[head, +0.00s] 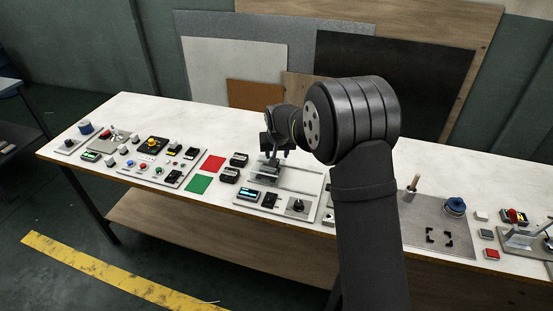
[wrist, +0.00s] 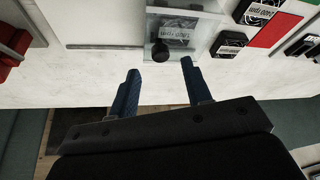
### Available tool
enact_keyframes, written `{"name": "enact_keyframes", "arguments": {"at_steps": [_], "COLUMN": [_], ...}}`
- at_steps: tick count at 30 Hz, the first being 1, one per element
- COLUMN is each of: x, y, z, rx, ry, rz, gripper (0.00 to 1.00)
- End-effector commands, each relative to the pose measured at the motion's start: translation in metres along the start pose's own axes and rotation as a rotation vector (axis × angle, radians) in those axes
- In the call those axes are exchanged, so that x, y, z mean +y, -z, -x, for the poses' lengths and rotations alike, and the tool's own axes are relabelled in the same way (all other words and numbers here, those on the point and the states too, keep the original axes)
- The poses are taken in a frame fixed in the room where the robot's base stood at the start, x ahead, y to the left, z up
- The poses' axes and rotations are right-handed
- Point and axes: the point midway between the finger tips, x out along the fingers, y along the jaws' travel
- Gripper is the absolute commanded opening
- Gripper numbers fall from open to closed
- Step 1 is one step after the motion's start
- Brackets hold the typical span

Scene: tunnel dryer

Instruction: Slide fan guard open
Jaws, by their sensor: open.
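The fan guard is a clear sliding plate (wrist: 203,48) with a round black knob (wrist: 160,52). It covers a small dark labelled device in the wrist view. In the head view the guard (head: 263,171) is at the left end of a pale framed track on a light panel (head: 243,207). My gripper (wrist: 160,67) is open, its two blue fingers apart, with the knob just beyond the fingertips and roughly between them. I cannot tell the height gap. In the head view my gripper (head: 275,153) hangs over the guard and hides part of it.
Two black labelled blocks (head: 239,159) (head: 229,175) stand left of the panel. A lit display (head: 249,194) and a dark knob (head: 297,205) are on its front. Red (head: 212,163) and green (head: 198,184) squares lie further left. The track right of the guard looks clear.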

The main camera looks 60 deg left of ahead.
Motion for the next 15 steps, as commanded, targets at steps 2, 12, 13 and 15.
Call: {"name": "enact_keyframes", "arguments": {"at_steps": [2, 12, 13, 15], "x": [0.000, 0.000, 0.000, 0.000], "y": [0.000, 0.000, 0.000, 0.001], "z": [-0.015, -0.043, -0.043, -0.044], "rx": [-0.001, 0.002, 0.002, 0.002], "ry": [0.000, 0.000, 0.000, 0.000], "rz": [0.000, -0.001, -0.001, -0.001], "gripper": [0.45, 0.45, 0.45, 0.45]}}
